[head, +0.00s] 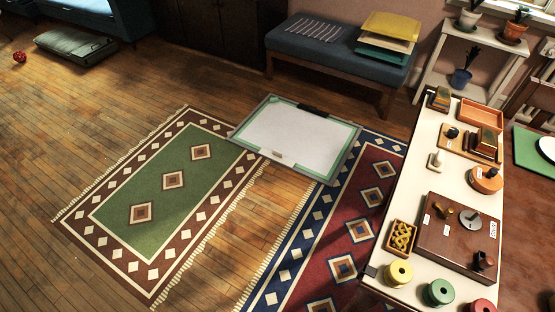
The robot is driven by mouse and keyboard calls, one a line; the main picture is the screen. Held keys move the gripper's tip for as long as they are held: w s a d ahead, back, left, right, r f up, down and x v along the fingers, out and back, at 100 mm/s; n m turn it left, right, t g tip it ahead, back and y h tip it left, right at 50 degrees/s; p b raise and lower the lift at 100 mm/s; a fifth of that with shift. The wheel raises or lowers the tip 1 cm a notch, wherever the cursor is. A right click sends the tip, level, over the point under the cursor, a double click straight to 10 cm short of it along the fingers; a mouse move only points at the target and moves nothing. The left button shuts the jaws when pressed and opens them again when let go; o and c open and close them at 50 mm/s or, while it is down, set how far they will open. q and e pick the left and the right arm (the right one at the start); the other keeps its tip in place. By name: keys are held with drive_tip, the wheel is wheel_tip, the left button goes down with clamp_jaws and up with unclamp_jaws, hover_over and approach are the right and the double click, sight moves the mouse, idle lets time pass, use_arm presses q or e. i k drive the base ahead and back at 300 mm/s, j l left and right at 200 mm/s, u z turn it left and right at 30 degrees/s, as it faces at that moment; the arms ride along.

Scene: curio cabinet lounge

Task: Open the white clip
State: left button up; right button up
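A large board (243,144) with a grey and green border lies flat on the floor, partly over the edges of both rugs. A white sheet (298,136) covers most of it. A small white clip (279,154) sits at the board's near edge, over the sheet's edge; it looks shut, but it is too small to be sure. A black clip (311,109) sits at the board's far edge. Neither of my grippers is in view.
A green rug (165,208) lies left and a red-blue rug (335,240) lies near right. A long cream table (417,205) with several small objects stands right. A blue bench (330,50) stands behind the board.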

sight(276, 155)
drive_tip(key=i+j, duration=0.1)
drive_tip(key=j, duration=0.2)
drive_tip(key=i+j, duration=0.1)
drive_tip(key=j, duration=0.25)
drive_tip(key=i+j, duration=0.1)
drive_tip(key=j, duration=0.2)
drive_tip(key=i+j+z, duration=0.1)
drive_tip(key=i, duration=0.35)
drive_tip(key=i+j+z, duration=0.1)
drive_tip(key=i+j, duration=0.25)
drive_tip(key=i, duration=0.1)
